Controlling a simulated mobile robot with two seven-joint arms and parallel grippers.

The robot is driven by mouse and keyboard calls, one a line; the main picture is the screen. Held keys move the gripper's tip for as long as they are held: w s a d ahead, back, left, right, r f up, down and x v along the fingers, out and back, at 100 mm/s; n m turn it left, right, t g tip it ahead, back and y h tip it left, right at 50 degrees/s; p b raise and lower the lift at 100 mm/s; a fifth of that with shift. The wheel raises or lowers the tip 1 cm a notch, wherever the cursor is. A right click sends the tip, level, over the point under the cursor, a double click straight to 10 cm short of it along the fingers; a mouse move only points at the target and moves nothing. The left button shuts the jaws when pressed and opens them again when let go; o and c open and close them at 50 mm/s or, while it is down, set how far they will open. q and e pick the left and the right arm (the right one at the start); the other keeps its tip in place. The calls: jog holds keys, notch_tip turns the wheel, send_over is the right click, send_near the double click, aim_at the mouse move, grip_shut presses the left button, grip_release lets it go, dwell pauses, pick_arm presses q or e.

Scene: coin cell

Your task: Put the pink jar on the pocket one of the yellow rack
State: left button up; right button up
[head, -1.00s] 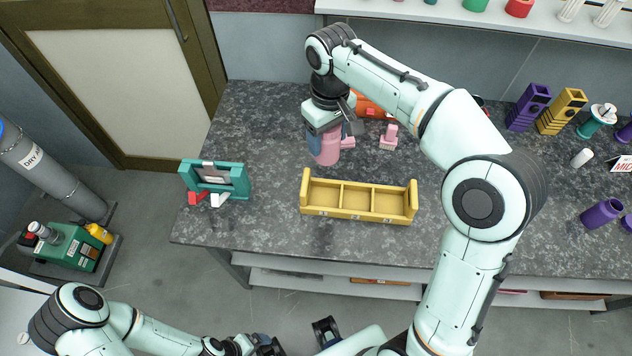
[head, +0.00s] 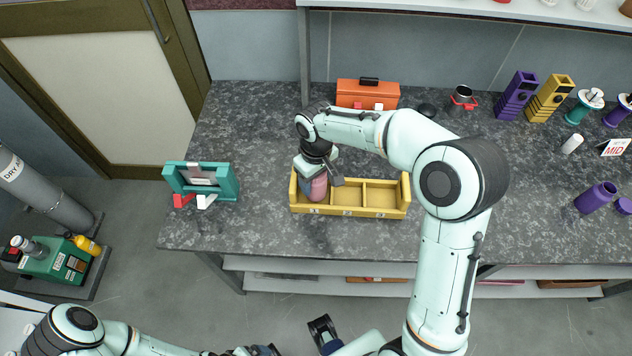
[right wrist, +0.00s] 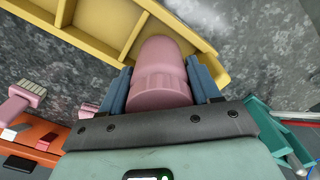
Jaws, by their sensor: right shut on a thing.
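The pink jar (head: 319,189) is held upright in my right gripper (head: 314,187), whose blue fingers are shut on its sides. The right wrist view shows the jar (right wrist: 160,75) between both fingers. The yellow rack (head: 383,212) has three pockets in a row, labelled 1, 2 and 3 on its front. The jar is at pocket one, the leftmost. I cannot tell whether its base touches the pocket floor. The rack also shows in the right wrist view (right wrist: 110,28), behind the jar. My left arm is at the bottom left; its gripper's opening is unclear.
A teal stand (head: 228,182) sits left of the rack. An orange toolbox (head: 367,94) is behind it. In the right wrist view, a pink brush (right wrist: 22,100) lies nearby. Purple and yellow blocks and a purple jar (head: 597,197) are at the right. The counter before the rack is clear.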

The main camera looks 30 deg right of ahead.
jog(key=shift+f, duration=0.85)
jog(key=shift+f, duration=0.15)
jog(key=o, duration=0.9)
jog(key=shift+r, duration=0.5)
notch_tip(320, 180, up, 11)
jog(key=shift+r+p, duration=0.2)
jog(key=shift+p, duration=0.5)
jog(key=shift+f, duration=0.1)
